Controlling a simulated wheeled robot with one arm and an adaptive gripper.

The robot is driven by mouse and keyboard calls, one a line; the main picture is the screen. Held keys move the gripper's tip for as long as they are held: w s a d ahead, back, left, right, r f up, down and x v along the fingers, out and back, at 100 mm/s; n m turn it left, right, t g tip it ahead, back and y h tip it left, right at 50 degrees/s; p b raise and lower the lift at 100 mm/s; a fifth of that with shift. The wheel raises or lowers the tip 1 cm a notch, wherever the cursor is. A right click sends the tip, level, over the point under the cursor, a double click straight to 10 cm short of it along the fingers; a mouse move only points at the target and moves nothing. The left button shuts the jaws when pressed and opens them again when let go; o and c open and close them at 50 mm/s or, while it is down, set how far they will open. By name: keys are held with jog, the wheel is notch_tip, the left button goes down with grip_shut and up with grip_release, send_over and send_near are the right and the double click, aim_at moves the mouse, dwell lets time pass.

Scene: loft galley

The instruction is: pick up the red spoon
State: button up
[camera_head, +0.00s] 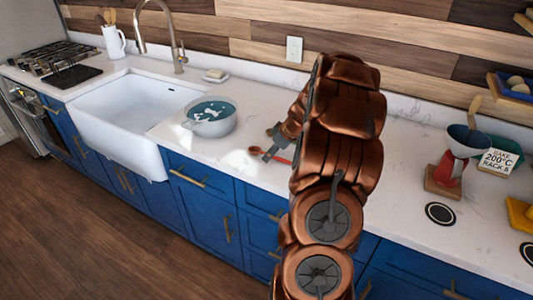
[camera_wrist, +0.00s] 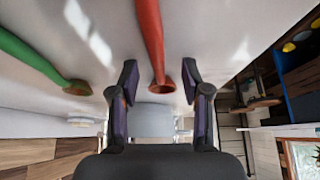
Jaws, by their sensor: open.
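The red spoon (camera_head: 283,160) lies on the white counter, partly hidden behind my gripper and arm in the head view. In the wrist view the red spoon (camera_wrist: 150,40) runs down from the top edge, and its flared brownish end lies between my fingertips. My gripper (camera_wrist: 158,82) is open, with one finger on each side of that end and a visible gap to both. My gripper (camera_head: 270,154) also shows in the head view, low over the spoon.
A green utensil (camera_wrist: 35,62) lies left of the spoon in the wrist view. A pot (camera_head: 210,127) with bluish contents stands between the spoon and the white sink (camera_head: 115,110). Bowls (camera_head: 465,140) and a sign (camera_head: 497,160) stand at the right.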

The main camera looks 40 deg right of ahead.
grip_shut()
dwell(0.4)
jog(key=shift+r, duration=0.1)
